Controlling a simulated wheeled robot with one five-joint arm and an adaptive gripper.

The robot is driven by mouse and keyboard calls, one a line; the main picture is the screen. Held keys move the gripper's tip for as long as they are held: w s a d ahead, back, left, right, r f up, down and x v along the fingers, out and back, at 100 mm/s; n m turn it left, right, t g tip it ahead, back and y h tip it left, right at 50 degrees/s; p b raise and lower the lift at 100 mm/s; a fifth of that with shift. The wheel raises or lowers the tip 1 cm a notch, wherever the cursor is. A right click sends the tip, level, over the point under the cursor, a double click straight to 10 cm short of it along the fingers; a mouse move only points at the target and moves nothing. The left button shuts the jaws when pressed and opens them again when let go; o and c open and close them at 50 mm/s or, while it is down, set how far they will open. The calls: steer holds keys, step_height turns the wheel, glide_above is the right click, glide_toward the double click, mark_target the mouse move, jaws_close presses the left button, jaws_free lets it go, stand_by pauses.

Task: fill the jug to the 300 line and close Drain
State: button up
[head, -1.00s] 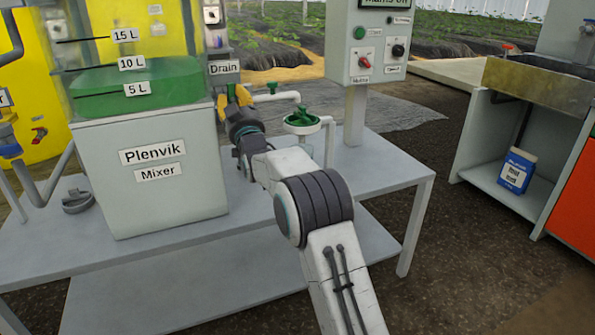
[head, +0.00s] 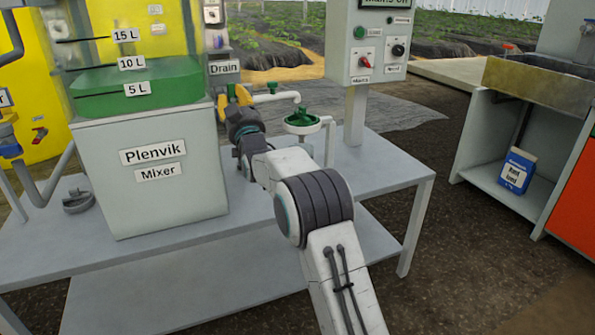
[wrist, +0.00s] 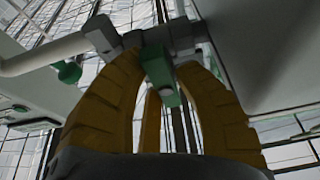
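The Drain label (head: 224,67) is on the right side of the mixer (head: 145,170), whose clear tank holds green liquid (head: 140,88). My gripper (head: 240,95) is just below that label, and its yellow fingers partly hide the fittings there. In the wrist view, the fingertips of my gripper (wrist: 163,65) stand on either side of a green valve lever (wrist: 159,68) on grey pipework. Whether both fingers press on the lever is not clear. I cannot make out the jug or its 300 line in either view.
A white pipe with a small green handle (head: 272,88) and a green-topped funnel-like fitting (head: 302,120) stand right of my gripper. A control box (head: 376,45) rises on a post behind. The grey bench (head: 390,170) has bare room at its right end. A sink (head: 540,85) is far right.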

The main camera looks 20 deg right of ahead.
steer(key=o, duration=0.4)
steer(key=shift+a, duration=0.45)
steer(key=shift+c, duration=0.2)
steer(key=shift+s+f+b, duration=0.2)
steer(key=shift+s+b, duration=0.3)
steer(key=shift+b, duration=0.4)
steer(key=s+b, duration=0.3)
steer(key=shift+s+d, duration=0.1)
steer(key=shift+s, duration=0.1)
steer(key=shift+s+r, duration=0.2)
steer(key=shift+s, duration=0.15)
steer(key=shift+s+d, duration=0.1)
steer(key=shift+s, duration=0.85)
